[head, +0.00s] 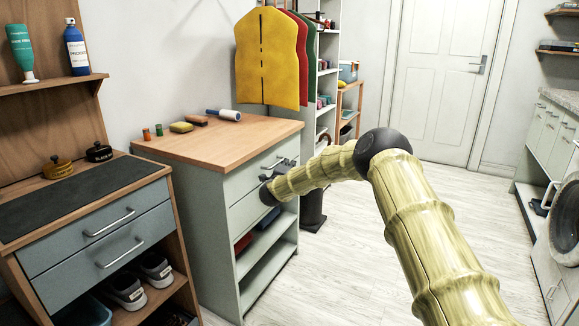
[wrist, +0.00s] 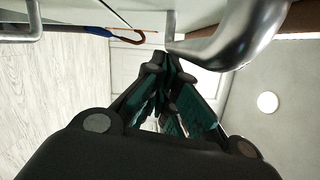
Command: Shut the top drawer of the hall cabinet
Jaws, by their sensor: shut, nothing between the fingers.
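The hall cabinet (head: 212,205) is grey-green with a wooden top and stands in the middle of the head view. Its top drawer (head: 241,182) has a metal bar handle (head: 273,163). The drawer front looks nearly flush with the cabinet, but any small gap is hard to see. My gripper (head: 288,163) is at the drawer front beside the handle, partly hidden by my wrist. In the wrist view, my gripper (wrist: 167,62) has its fingers together and empty. The curved handle (wrist: 235,35) is close by at the upper right; contact cannot be told.
A yellow sponge (head: 181,127), a white roll (head: 223,115) and small jars lie on the cabinet top. Open shelves are below the drawers. A workbench (head: 85,200) stands at left, coats (head: 270,55) hang behind, and the floor at right is clear.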

